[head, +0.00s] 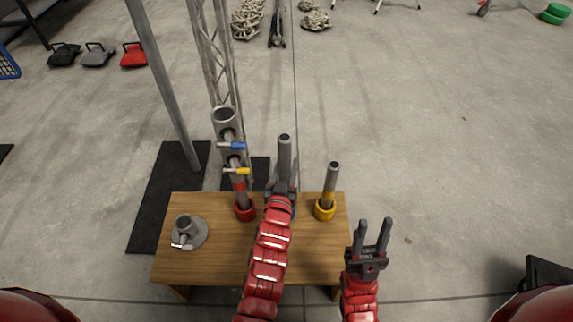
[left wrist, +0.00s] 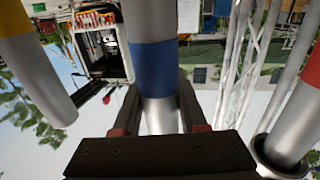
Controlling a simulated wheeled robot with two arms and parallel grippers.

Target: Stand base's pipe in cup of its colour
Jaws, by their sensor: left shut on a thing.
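My left gripper (head: 283,188) is shut on a grey pipe (head: 285,152) that stands upright; its blue band (left wrist: 153,65) shows in the left wrist view. A sliver of blue cup (head: 295,212) shows beside the gripper; whether the pipe's foot is inside is hidden. A yellow-banded pipe (head: 330,182) stands in the yellow cup (head: 325,210). A red-banded pipe (head: 240,185) stands in the red cup (head: 245,211). The grey base (head: 187,231), a disc with an empty short socket, sits at the table's left. My right gripper (head: 375,224) is open and empty, right of the table.
Behind stand a metal pole (head: 165,80) and a lattice truss (head: 212,50).

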